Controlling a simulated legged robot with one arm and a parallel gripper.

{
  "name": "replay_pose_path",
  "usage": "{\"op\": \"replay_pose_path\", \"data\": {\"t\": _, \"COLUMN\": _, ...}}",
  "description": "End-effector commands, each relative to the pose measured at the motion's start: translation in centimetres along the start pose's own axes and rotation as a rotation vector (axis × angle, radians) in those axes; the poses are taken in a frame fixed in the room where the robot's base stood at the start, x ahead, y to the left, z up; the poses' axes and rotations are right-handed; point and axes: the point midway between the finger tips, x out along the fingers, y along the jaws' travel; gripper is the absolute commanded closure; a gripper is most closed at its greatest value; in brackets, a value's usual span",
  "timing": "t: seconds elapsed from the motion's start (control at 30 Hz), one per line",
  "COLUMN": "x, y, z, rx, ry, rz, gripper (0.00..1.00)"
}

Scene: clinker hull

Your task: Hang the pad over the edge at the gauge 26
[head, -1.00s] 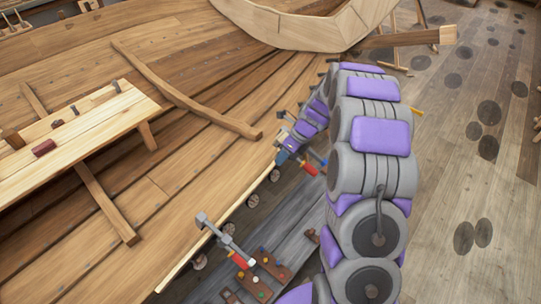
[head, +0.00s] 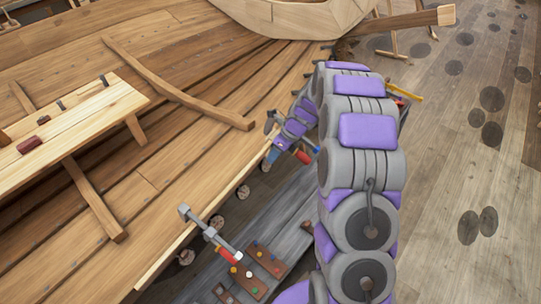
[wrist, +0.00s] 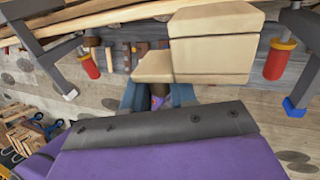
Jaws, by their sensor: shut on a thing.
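The cream, blocky pad (wrist: 210,45) shows in the wrist view just beyond my gripper (wrist: 160,98), whose blue jaws are shut on its near part. The jaws hide the grip itself. In the head view my gripper (head: 274,155) is small and lies at the edge of the wooden hull (head: 190,165); I cannot make out the pad there. The wrist view shows the pad between two red-handled clamps, a left one (wrist: 88,65) and a right one (wrist: 280,60). Whether it touches the edge is unclear. I cannot read a gauge number in either view.
A near clamp (head: 210,230) is on the hull edge in the head view. Below it, a grey bench (head: 285,225) bears wooden blocks with coloured dots. A light plank bench (head: 75,125) stands inside the hull. The floor at right is mostly clear.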

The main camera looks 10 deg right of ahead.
Motion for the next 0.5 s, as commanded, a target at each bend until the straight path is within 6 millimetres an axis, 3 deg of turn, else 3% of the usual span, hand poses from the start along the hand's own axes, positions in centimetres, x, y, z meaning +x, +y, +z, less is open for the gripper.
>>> {"op": "replay_pose_path", "data": {"t": 0.27, "x": 3.7, "y": 0.8, "z": 1.2, "rx": -0.007, "ry": 0.015, "rz": -0.009, "gripper": 1.00}}
{"op": "replay_pose_path", "data": {"t": 0.5, "x": 5.4, "y": -0.6, "z": 0.5, "rx": -0.003, "ry": 0.006, "rz": -0.002, "gripper": 1.00}}
